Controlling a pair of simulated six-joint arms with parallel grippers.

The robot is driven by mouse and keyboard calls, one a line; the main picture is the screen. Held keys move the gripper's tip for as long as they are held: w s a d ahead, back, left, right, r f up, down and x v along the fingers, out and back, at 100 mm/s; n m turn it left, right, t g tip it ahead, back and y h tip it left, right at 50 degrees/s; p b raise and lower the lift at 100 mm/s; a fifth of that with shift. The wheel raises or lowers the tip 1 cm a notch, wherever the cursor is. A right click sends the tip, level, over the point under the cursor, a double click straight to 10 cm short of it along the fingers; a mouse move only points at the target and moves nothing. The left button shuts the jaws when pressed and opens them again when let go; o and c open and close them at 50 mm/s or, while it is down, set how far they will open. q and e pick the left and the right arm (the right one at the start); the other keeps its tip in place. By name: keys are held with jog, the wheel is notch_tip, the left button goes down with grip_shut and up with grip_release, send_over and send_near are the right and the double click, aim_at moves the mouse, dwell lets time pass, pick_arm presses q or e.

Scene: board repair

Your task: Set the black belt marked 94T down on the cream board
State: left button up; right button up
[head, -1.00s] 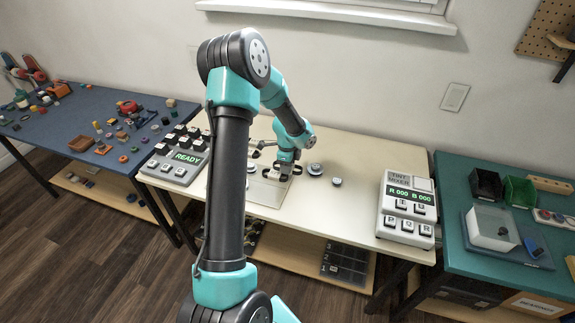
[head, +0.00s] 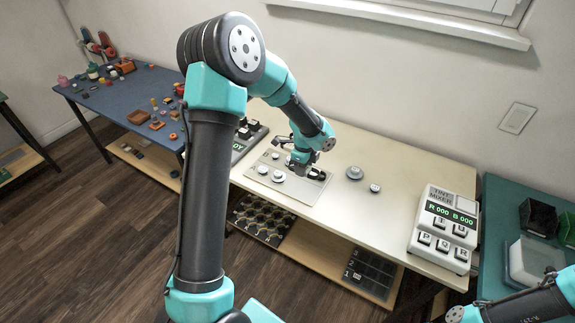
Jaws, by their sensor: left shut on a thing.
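My left gripper (head: 304,168) is low over the right part of the cream board (head: 298,192), which lies on the pale table. It is shut on a dark loop, the black belt (head: 317,175), which shows at the right of its fingertips. The 94T mark is too small to read. I cannot tell whether the belt touches the board. Pale round wheels (head: 278,176) stand on the board left of the gripper, apart from the belt. My right arm enters at the lower right; its gripper is not in view.
Two grey round pieces (head: 354,173) lie on the table right of the board. A tint mixer (head: 446,228) stands at the table's right end. A keyed box (head: 247,137) is partly hidden behind my left arm. Between the round pieces and mixer the table is clear.

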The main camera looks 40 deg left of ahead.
aim_at(302, 190)
pick_arm(q)
jog(key=shift+s, duration=0.1)
dwell(0.4)
jog(key=shift+f, duration=4.45)
jog(key=shift+f, duration=0.5)
jog(key=o, duration=1)
notch_tip(302, 190, up, 18)
jog(key=shift+f, duration=0.25)
jog(key=shift+f, duration=0.1)
